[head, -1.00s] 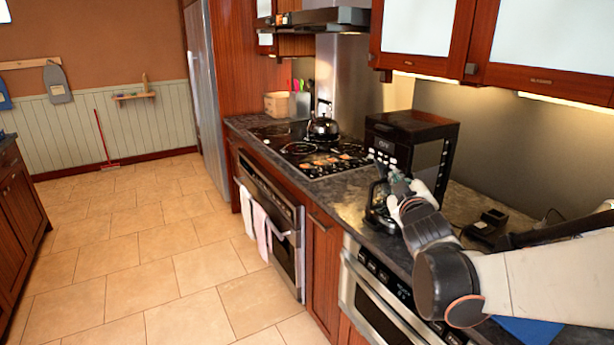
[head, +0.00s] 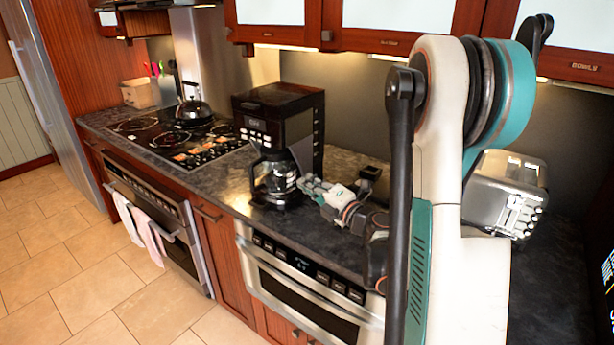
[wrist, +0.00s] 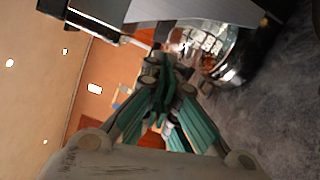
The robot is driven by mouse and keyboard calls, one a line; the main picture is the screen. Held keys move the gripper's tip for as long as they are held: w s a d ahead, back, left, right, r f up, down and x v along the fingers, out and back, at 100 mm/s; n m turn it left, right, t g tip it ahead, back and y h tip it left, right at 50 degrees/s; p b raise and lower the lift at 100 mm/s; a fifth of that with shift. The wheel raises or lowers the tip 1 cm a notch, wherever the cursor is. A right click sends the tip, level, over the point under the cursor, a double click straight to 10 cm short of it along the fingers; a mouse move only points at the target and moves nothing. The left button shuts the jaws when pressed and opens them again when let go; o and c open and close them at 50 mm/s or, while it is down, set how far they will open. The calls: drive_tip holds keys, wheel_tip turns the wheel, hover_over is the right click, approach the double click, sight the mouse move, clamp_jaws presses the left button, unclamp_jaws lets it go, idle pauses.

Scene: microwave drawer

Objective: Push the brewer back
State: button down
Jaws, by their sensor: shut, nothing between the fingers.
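The brewer (head: 262,118) is a black coffee maker standing upright on the dark stone counter, right of the cooktop in the head view. Its glass carafe (head: 274,176) sits at its front. My gripper (head: 306,182) is shut and empty, just right of the carafe and low over the counter. Whether it touches the carafe or the brewer, I cannot tell. In the wrist view the shut fingers (wrist: 163,65) point toward the carafe (wrist: 205,48), with the brewer's dark body (wrist: 265,50) to the right.
A toaster (head: 503,192) stands on the counter at the right, behind my arm. Wall cabinets (head: 380,22) hang above. A built-in oven drawer (head: 305,285) is below the counter edge.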

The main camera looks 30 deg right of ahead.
drive_tip(key=w+d+r+b, duration=0.1)
drive_tip(key=w+d+b, duration=0.1)
drive_tip(key=w, duration=0.7)
drive_tip(key=shift+w+d+r+b, duration=0.15)
drive_tip(key=shift+w+d+b, duration=0.2)
drive_tip(key=shift+w+d, duration=0.05)
drive_tip(key=shift+d, duration=0.15)
drive_tip(key=w+d, duration=0.4)
drive_tip(key=d, duration=0.8)
drive_tip(key=w+d+p, duration=0.1)
drive_tip(key=w+d, duration=0.4)
drive_tip(key=d, duration=0.8)
drive_tip(key=shift+d, duration=0.3)
drive_tip(key=shift+w+r, duration=0.1)
